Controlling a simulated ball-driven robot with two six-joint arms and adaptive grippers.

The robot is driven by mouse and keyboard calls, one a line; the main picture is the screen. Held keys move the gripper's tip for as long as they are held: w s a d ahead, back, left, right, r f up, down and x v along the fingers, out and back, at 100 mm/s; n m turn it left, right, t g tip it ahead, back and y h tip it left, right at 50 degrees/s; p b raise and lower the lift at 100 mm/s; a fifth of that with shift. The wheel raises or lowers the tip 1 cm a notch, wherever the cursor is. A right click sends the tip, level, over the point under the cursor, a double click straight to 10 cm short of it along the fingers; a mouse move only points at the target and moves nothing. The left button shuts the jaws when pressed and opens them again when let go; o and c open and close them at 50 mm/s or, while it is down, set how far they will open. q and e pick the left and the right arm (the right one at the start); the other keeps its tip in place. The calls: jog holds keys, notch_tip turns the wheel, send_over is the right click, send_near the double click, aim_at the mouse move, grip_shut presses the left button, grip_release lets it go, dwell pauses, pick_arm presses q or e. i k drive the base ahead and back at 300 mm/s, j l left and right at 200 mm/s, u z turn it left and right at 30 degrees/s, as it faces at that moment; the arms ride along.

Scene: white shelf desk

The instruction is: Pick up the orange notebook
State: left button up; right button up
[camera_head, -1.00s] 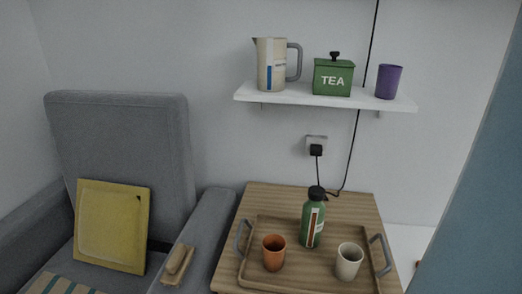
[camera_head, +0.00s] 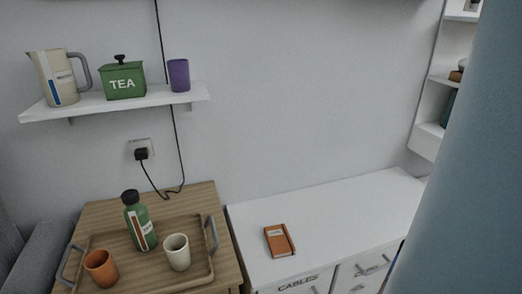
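The orange notebook (camera_head: 279,241) lies flat on the white cabinet top (camera_head: 340,215), near its front left part. It is small, with a pale label on its cover and a dark band along its right side. Nothing covers it. Neither of my grippers is in view.
Left of the cabinet, a wooden table (camera_head: 205,198) holds a tray (camera_head: 205,272) with a green bottle (camera_head: 140,222), an orange cup (camera_head: 101,268) and a cream cup (camera_head: 177,252). A wall shelf (camera_head: 120,104) hangs above. A blue-grey surface (camera_head: 460,180) blocks the right side. The cabinet top is otherwise mostly clear.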

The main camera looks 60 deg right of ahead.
aim_at(279, 243)
jog(key=i+z, duration=0.1)
jog(key=z, duration=0.35)
jog(key=i+z, duration=0.1)
jog(key=z, duration=0.35)
jog(key=i+z, duration=0.1)
jog(key=z, duration=0.85)
jog(key=i+j+z, duration=0.1)
jog(key=z, duration=0.35)
jog(key=i+j+z, duration=0.1)
jog(key=i+j, duration=0.1)
jog(key=j, duration=0.05)
